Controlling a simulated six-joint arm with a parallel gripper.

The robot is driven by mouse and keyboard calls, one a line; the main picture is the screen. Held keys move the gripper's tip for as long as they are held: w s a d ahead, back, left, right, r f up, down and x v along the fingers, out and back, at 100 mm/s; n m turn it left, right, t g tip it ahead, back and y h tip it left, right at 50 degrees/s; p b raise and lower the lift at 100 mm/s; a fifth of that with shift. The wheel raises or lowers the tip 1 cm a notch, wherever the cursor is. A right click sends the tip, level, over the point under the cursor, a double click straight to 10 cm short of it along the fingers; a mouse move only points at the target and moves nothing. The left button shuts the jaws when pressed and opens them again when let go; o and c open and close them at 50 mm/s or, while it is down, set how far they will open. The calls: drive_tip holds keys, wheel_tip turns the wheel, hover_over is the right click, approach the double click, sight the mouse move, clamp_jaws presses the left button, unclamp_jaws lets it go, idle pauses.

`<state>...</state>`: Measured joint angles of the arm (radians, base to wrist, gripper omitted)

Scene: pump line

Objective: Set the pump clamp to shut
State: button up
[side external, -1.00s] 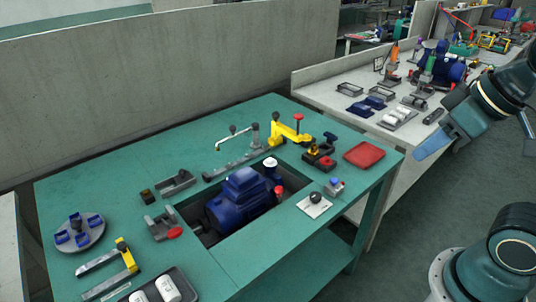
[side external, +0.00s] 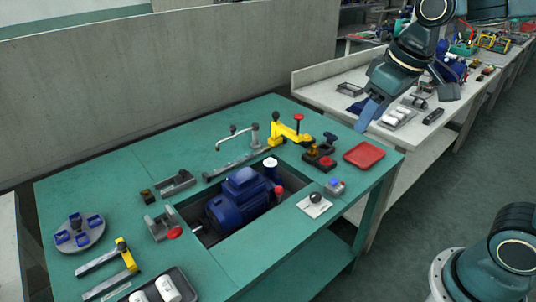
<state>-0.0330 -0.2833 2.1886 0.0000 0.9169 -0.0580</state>
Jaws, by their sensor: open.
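A blue pump unit (side external: 238,203) sits in the rectangular cutout of the green bench. Beside the cutout's far edge stands a yellow clamp-like arm (side external: 286,133) with a red knob on top. Left of it is a grey post with a bent swing arm (side external: 238,137). A grey vise-like block with a red handle (side external: 162,226) sits at the cutout's left. I cannot tell which is the pump clamp, nor its setting. My gripper (side external: 368,114) is open and empty, its blue fingers above the gap near the white bench, right of the yellow arm and apart from everything.
A red tray (side external: 364,155) and a black fixture with an amber part (side external: 320,157) lie at the green bench's right. A small box with a blue button (side external: 335,187) and a black knob plate (side external: 315,203) are near the front edge. A grey wall stands behind.

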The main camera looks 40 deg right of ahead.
drive_tip(key=w+a+f+n+g, duration=0.15)
drive_tip(key=w+f, duration=0.45)
drive_tip(key=w, duration=0.6)
drive_tip(key=g, duration=0.2)
hover_over(279, 187)
wheel_tip(279, 187, down, 10)
drive_tip(key=shift+f+n, duration=0.25)
drive_tip(key=shift+f, duration=0.15)
wheel_tip(279, 187, down, 14)
drive_tip(key=shift+r, duration=0.25)
clamp_jaws()
